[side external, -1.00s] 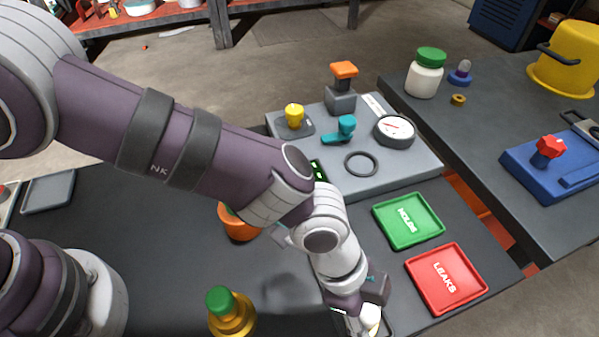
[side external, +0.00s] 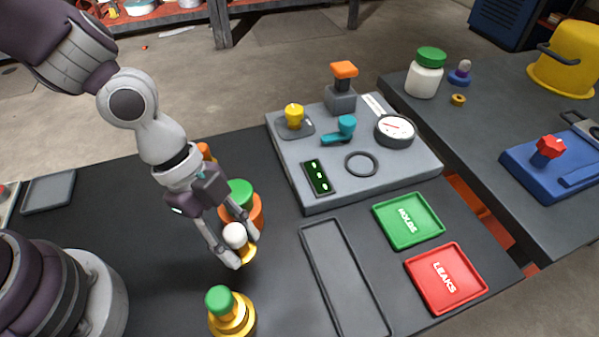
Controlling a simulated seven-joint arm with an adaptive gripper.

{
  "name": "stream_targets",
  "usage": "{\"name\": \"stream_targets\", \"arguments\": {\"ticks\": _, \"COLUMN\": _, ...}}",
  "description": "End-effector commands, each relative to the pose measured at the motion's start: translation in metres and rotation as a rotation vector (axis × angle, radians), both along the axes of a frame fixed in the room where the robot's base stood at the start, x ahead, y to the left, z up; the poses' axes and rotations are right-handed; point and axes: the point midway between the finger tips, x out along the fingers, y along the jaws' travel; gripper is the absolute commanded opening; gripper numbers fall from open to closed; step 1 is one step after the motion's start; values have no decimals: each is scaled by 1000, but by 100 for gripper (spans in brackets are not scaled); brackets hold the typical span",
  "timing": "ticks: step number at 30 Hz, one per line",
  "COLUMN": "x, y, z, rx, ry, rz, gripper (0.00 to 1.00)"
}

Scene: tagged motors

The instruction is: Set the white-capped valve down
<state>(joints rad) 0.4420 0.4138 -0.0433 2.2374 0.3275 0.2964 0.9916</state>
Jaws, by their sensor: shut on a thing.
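The white-capped valve (side external: 235,236) has a round white cap and a yellow base. My gripper (side external: 238,250) is shut on it, with one finger on each side. I cannot tell whether its base touches the dark table (side external: 275,285). Right behind it stands an orange piece with a green cap (side external: 240,193), partly hidden by my gripper. A brass valve with a green cap (side external: 231,312) stands upright in front of the held valve, apart from it.
An empty dark tray (side external: 343,275) lies to the right. Beyond it are the green HOLDS tray (side external: 408,221) and the red LEAKS tray (side external: 446,280), both empty. A grey test panel (side external: 320,205) stands behind. Another orange-topped thing shows partly behind my gripper.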

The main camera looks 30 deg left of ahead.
Motion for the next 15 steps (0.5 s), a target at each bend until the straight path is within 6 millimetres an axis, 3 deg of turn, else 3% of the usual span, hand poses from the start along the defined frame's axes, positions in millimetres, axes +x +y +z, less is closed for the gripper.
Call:
{"name": "stream_targets", "arguments": {"ticks": 3, "x": -16, "y": 24, "z": -3, "rx": -12, "ry": 6, "rz": 21, "gripper": 0}}
{"name": "stream_targets", "arguments": {"ticks": 7, "x": -22, "y": 31, "z": -5, "rx": -21, "ry": 7, "rz": 26, "gripper": 0}}
{"name": "stream_targets", "arguments": {"ticks": 15, "x": 29, "y": -19, "z": -13, "rx": -22, "ry": 7, "rz": 23, "gripper": 0}}
